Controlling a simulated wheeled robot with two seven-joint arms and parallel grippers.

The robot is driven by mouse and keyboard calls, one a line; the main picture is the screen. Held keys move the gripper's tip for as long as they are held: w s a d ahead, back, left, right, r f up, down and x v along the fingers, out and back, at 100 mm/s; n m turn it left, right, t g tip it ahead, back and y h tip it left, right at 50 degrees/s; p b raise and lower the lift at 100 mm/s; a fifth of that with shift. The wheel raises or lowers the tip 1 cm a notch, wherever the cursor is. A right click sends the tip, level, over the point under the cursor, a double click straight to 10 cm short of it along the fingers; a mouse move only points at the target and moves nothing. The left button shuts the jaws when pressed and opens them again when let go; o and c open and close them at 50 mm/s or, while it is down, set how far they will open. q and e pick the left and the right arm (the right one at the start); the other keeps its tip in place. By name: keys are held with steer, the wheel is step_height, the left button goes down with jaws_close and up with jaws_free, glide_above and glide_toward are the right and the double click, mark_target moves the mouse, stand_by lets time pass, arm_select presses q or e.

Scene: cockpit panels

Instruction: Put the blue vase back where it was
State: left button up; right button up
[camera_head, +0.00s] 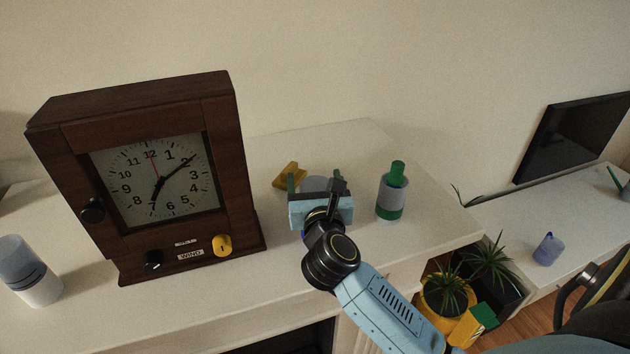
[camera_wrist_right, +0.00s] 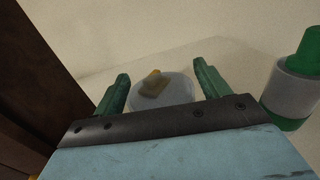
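My right gripper (camera_head: 312,182) is over the mantel shelf, its green fingers spread and pointing toward the wall. It also shows in the right wrist view (camera_wrist_right: 163,78). A pale blue-grey rounded object (camera_head: 315,184), possibly the vase, is just beyond the gripper body and partly hidden by it. In the wrist view the rounded object (camera_wrist_right: 176,93) shows between the spread fingers; I cannot tell whether they touch it. A small blue vase-like object (camera_head: 547,250) stands on the desk at right. I cannot tell which is the task's vase. My left gripper is not in view.
A wooden clock (camera_head: 150,180) stands left of the gripper. A green-and-grey bottle (camera_head: 391,195) is close on its right, and a yellow block (camera_head: 288,176) lies behind. A blue-and-white cylinder (camera_head: 32,272) stands far left. Potted plants (camera_head: 448,292) are below the shelf's right end.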

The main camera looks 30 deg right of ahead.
steer(key=shift+o, duration=0.2)
steer(key=shift+r, duration=0.15)
steer(key=shift+s+a, duration=0.1)
steer(key=shift+s, duration=0.05)
steer(key=b+v, duration=0.1)
steer(key=v, duration=1)
steer(key=shift+s+a+b, duration=0.15)
steer(key=shift+s+b, duration=0.1)
steer(key=shift+b, duration=0.15)
